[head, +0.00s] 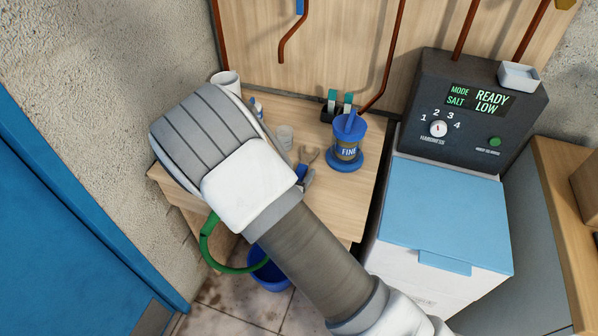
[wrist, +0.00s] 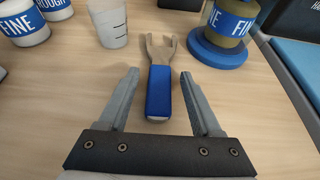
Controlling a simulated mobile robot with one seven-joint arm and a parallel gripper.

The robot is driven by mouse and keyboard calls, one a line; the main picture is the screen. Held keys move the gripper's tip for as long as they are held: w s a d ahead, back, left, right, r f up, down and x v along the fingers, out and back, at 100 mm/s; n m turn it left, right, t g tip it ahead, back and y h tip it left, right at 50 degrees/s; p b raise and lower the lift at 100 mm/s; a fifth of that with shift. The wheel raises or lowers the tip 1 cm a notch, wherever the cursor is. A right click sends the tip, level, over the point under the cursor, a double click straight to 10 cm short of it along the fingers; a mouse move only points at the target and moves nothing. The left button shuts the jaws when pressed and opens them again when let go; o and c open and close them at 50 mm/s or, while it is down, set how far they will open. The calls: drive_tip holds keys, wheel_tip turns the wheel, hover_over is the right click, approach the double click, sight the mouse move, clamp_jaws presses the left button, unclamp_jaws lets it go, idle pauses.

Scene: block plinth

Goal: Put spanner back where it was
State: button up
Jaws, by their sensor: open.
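The spanner (wrist: 158,92) lies on the wooden bench, with a blue handle pointing towards me and a tan-grey forked head pointing away. In the head view its forked head (head: 308,155) shows beside my arm, which hides part of the handle. My gripper (wrist: 159,74) is open and empty. Its two fingers are spread to the left and right of the blue handle, with a gap on both sides. I cannot tell how high the fingers are above the bench.
A FINE filter cup on a round blue base (wrist: 217,48) stands right of the spanner. The softener unit (head: 443,215) is at the right. A blue bucket (head: 268,270) sits below the bench.

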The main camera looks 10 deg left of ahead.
drive_tip(key=shift+s+r, duration=0.25)
drive_tip(key=shift+r, duration=0.05)
drive_tip(key=p+v, duration=0.1)
drive_tip(key=v, duration=1)
drive_tip(key=shift+s, duration=0.25)
drive_tip(key=shift+r, duration=0.1)
drive_tip(key=d+r+m+g+h, duration=0.35)
drive_tip(key=d+r+m, duration=0.35)
drive_tip(key=d+m, duration=0.3)
drive_tip(key=d+r+m+g+h, duration=0.35)
drive_tip(key=d+r+m, duration=0.35)
drive_tip(key=d, duration=0.4)
drive_tip(key=s+d+r+m+y, duration=0.3)
drive_tip(key=s+r+m+y, duration=0.1)
drive_tip(key=s+r+m, duration=0.2)
drive_tip(key=s+d+r+m+y, duration=0.3)
drive_tip(key=s+r+m+y, duration=0.1)
drive_tip(key=s+m, duration=0.5)
drive_tip(key=shift+r+m+g+y, duration=0.35)
drive_tip(key=shift+r+m, duration=0.55)
drive_tip(key=shift+m, duration=0.3)
